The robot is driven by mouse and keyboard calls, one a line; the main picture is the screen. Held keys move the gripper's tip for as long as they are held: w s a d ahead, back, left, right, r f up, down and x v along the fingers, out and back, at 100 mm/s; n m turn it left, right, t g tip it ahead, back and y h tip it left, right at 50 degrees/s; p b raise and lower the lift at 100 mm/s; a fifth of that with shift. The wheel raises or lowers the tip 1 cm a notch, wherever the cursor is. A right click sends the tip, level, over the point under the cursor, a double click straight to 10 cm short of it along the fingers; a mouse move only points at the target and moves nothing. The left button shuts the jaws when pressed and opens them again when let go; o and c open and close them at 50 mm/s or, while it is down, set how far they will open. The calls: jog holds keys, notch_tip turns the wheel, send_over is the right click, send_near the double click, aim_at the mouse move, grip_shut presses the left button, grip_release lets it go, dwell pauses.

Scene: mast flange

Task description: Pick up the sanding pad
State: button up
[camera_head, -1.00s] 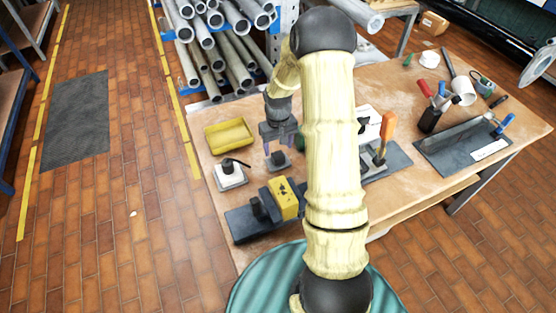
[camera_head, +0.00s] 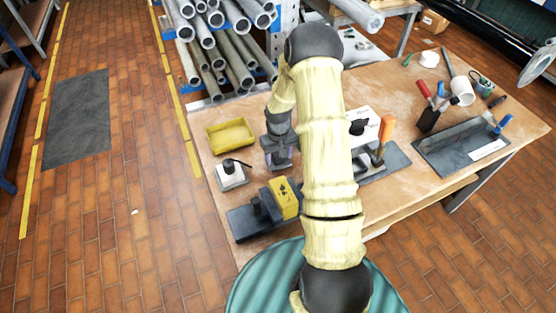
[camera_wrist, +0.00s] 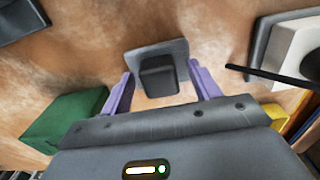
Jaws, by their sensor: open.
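The sanding pad (camera_wrist: 173,50) is a flat grey square plate with a raised black block grip (camera_wrist: 158,78). It lies on the wooden bench top, and in the wrist view it is ahead of my gripper (camera_wrist: 161,83). The two purple fingers are open, one on each side of the black grip, with gaps visible on both sides. In the head view my gripper (camera_head: 282,160) is low over the bench and hides most or all of the pad.
A white block with a black lever (camera_head: 232,173) stands left of my gripper, near a yellow tray (camera_head: 230,136). A yellow and black tool (camera_head: 284,199) is in front. A green box (camera_wrist: 65,128) is close by in the wrist view. Bare bench (camera_head: 405,97) lies farther right.

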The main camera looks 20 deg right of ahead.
jog(key=c, duration=1.1)
jog(key=shift+o, duration=0.2)
jog(key=shift+r, duration=0.1)
notch_tip(320, 180, up, 10)
jog(key=shift+f+b, duration=0.1)
jog(key=shift+b, duration=0.9)
